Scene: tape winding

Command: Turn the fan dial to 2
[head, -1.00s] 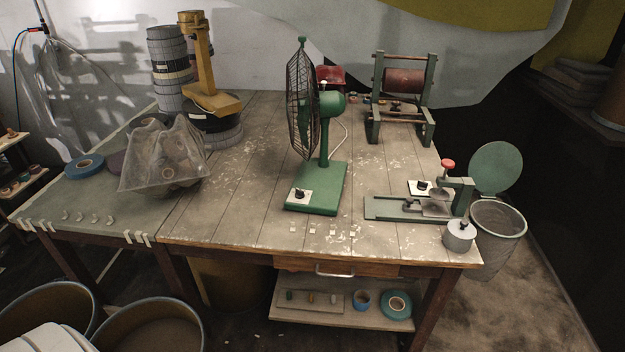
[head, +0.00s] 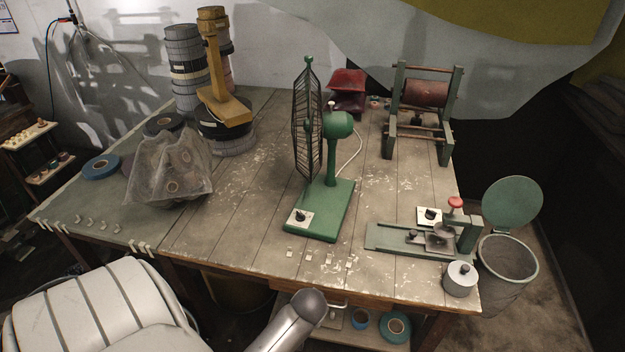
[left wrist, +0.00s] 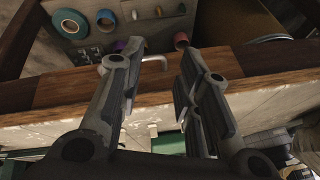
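The green fan (head: 328,140) stands upright on the worktable, its wire cage turned left. Its dial (head: 299,216) is a small dark knob on a white plate at the front of the green base. The dial's number setting is too small to read. My left gripper (left wrist: 160,52) shows in the left wrist view with its two fingers apart and nothing between them. It is near the table's front edge, apart from the dial. Green that looks like the fan base (left wrist: 168,143) shows behind the fingers. My right gripper is in no view.
The worktable (head: 230,210) is clear left of the fan base. A green clamp device (head: 400,239) with another dial plate (head: 429,215) stands right. A netted bundle (head: 165,175) lies left. The drawer handle (left wrist: 155,62) and a shelf with tape rolls (left wrist: 70,22) are below the edge.

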